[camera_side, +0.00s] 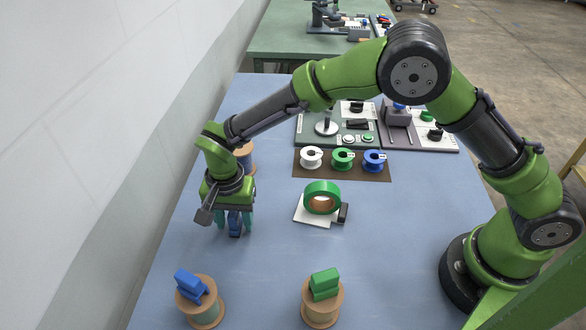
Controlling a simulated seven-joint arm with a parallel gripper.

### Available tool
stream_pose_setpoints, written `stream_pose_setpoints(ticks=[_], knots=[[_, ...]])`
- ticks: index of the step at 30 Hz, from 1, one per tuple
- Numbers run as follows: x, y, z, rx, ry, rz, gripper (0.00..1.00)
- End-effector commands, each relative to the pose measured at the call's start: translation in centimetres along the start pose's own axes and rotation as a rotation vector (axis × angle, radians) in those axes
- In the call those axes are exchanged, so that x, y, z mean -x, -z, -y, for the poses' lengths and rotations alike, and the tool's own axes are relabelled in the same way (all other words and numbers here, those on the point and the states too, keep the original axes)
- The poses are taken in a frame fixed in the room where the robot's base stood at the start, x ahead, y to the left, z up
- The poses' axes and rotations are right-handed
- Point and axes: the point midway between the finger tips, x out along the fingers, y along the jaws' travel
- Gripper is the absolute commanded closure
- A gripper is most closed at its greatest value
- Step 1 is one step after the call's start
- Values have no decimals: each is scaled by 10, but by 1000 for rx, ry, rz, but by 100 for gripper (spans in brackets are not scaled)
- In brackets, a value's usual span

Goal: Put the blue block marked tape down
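My gripper (234,219) is at the left side of the table, pointing down. Its teal fingers are on either side of a small dark blue block (235,227), and it looks shut on it. The block is low over the blue tabletop; I cannot tell whether it touches. No marking on it can be read from here. Another blue block (190,284) sits on a brown-topped spool (204,312) at the front left. A green block (325,281) sits on a similar spool (321,312) to its right.
A green tape roll (322,189) stands on a white plate (312,214) mid-table. White (311,156), green (343,158) and blue (374,159) spools stand on a brown mat behind. Another spool (246,157) is behind my gripper. Control panels line the back. The tabletop front middle is clear.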

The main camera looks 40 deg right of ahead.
Motion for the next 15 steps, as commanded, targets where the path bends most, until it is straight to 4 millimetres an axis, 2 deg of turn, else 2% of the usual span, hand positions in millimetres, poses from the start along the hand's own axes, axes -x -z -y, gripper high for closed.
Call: stream_pose_setpoints(ticks=[5,8,15], knots=[[2,0,0,0,2,0,49],[11,0,1,0,4,-1,49],[60,0,1,1,6,-1,49]])
